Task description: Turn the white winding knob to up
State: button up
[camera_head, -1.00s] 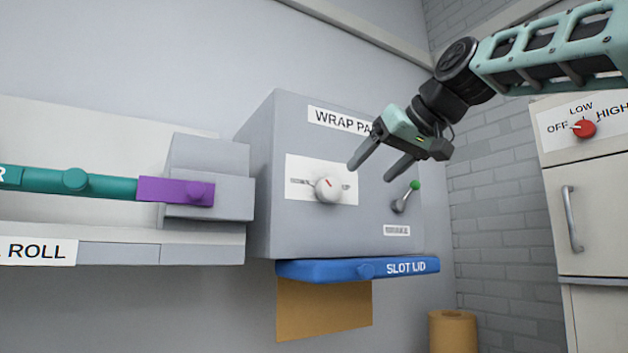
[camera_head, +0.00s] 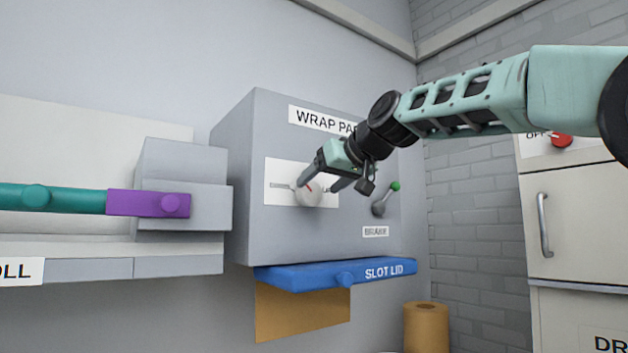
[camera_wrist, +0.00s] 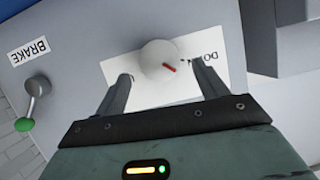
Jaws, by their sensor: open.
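The white winding knob (camera_head: 308,192) is round with a red pointer mark and sits on a white label plate (camera_head: 276,174) on the front of the grey wrap panel box (camera_head: 240,140). In the wrist view the knob (camera_wrist: 158,61) lies just beyond and between the fingertips (camera_wrist: 158,82), with gaps showing. I cannot tell whether either finger touches it.
A brake lever with a green tip (camera_head: 385,199) is right of the knob, and it also shows in the wrist view (camera_wrist: 34,98). The blue slot lid (camera_head: 320,274) juts out below. A purple-ended teal bar (camera_head: 130,203) is at left. A cabinet (camera_head: 575,225) stands at right.

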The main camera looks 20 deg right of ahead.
aim_at(313, 190)
jog(key=shift+p+x, duration=0.55)
jog(key=shift+x, duration=1.25)
jog(key=c, duration=1)
